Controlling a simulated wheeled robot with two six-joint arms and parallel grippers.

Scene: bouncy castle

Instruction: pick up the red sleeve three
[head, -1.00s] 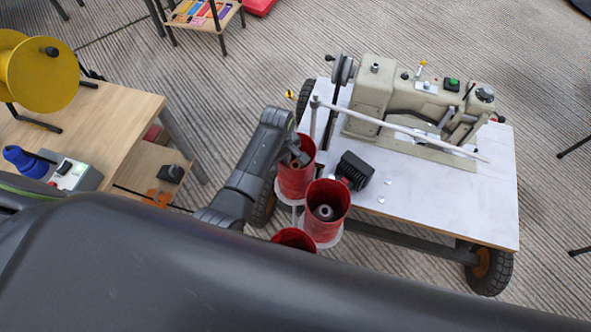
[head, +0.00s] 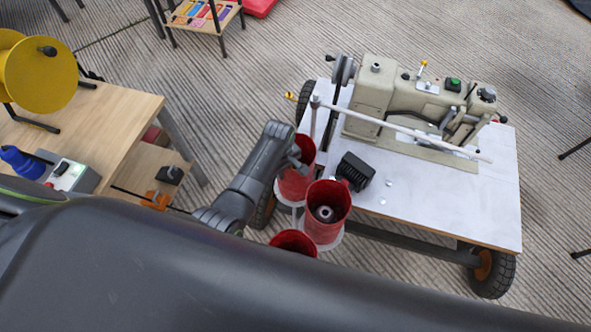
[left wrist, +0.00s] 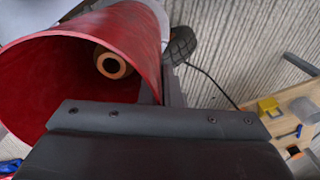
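Three red sleeves stand in a cluster at the left end of the cart: a far one (head: 290,190), a middle one (head: 338,196) with a spool inside, and a near one (head: 293,240), partly hidden by my dark body. I cannot tell which is number three. My left gripper (head: 297,160) is at the rim of the far sleeve. In the left wrist view a red sleeve (left wrist: 110,35) fills the upper left, its mouth facing me and a spool (left wrist: 112,65) inside. A dark finger shows along its right side. The other finger is hidden, and so is any grip. My right gripper is out of view.
The white-topped cart (head: 440,215) carries a beige sewing machine (head: 400,95), a white rod and a black block (head: 355,171) close to the sleeves. A wooden table (head: 110,125) with a yellow reel (head: 40,75) stands at left. Open floor lies between them.

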